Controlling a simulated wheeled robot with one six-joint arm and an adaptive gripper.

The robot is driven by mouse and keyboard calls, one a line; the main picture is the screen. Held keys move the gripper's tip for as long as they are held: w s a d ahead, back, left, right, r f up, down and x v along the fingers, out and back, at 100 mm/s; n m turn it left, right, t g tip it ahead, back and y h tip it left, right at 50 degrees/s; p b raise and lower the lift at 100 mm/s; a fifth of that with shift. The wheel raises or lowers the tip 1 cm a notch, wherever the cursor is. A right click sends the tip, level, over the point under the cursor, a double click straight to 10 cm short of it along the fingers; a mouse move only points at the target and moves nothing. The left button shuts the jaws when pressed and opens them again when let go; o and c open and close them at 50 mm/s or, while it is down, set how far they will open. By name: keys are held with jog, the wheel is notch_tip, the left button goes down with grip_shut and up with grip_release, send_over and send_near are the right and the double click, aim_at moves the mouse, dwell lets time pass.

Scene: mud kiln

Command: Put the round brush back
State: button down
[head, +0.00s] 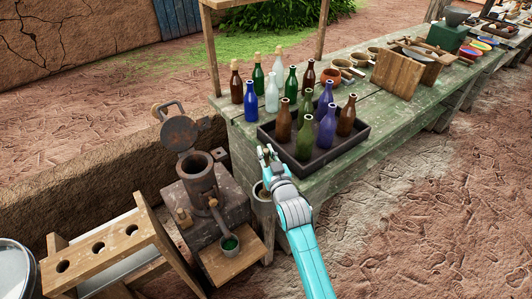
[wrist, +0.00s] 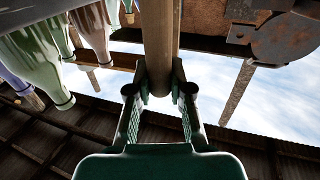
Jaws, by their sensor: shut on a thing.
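My gripper (head: 268,154) is beside the left end of the green table, close to the dark bottle tray. In the wrist view its two fingers (wrist: 160,88) are shut on a round wooden handle (wrist: 160,40), which I take to be the round brush's. The handle runs out of the top of that view, so the brush head is not seen. In the head view the handle is mostly hidden by my gripper and arm. A grey pot (head: 262,207) hangs or stands at the table end just below my gripper. Its inside is partly hidden.
The dark tray (head: 264,136) with several bottles is close right of my gripper. The green table (head: 345,140) runs off to the upper right. A metal furnace with an open lid (head: 180,133) and a wooden rack (head: 105,245) stand left. Bare ground lies right.

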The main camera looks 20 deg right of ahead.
jog(key=shift+f, duration=0.15)
jog(key=c, duration=1.1)
grip_release()
jog(key=shift+o, duration=0.2)
jog(key=shift+s+r, duration=0.15)
jog(key=shift+r, duration=0.05)
jog(key=s, duration=1.1)
jog(key=shift+s, duration=0.4)
jog(key=shift+s+f, duration=0.1)
